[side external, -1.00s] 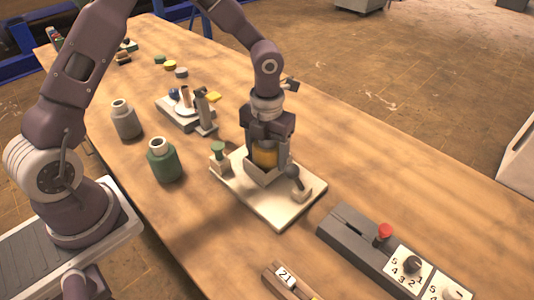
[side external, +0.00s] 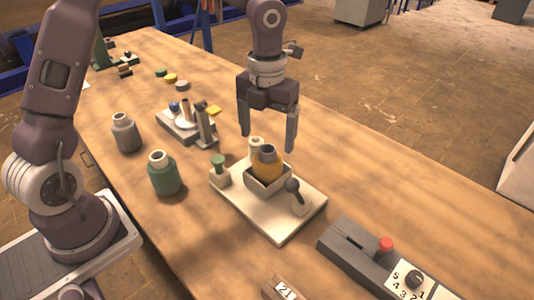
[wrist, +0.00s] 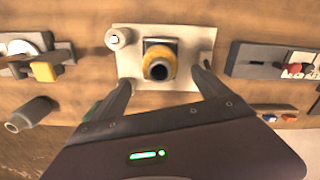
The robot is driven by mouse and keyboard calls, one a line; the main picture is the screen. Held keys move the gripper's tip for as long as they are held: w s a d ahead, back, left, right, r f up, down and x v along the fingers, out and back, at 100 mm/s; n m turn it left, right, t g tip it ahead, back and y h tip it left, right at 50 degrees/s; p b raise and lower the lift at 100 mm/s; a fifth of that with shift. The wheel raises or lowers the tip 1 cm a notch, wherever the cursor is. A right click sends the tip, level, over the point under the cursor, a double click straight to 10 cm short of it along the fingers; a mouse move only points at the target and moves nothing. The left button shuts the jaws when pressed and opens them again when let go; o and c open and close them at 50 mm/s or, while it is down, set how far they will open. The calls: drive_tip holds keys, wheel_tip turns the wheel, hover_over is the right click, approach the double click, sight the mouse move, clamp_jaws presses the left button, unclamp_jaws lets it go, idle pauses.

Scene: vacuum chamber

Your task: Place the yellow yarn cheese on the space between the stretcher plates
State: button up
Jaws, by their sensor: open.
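The yellow yarn cheese (side external: 267,164) stands upright between the low plates (side external: 264,188) on the cream base board (side external: 281,230). Its dark tube end sticks up.
A green bottle (side external: 164,176) and a grey bottle (side external: 126,134) stand left of the board. A dark control box with a red knob (side external: 385,244) lies at the front right.

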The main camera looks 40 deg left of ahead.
drive_tip(key=s+a+r+n+t+y, duration=0.2)
drive_tip(key=s+a+r+n+t, duration=0.1)
drive_tip(key=s+r+n, duration=1.25)
drive_tip(key=s+f+n+t+h, duration=0.2)
drive_tip(key=s+n, duration=0.5)
drive_tip(key=n, duration=1)
drive_tip(key=shift+s+a+f+t, duration=0.15)
drive_tip(key=shift+s+f+t, duration=0.2)
drive_tip(key=shift+f, duration=0.4)
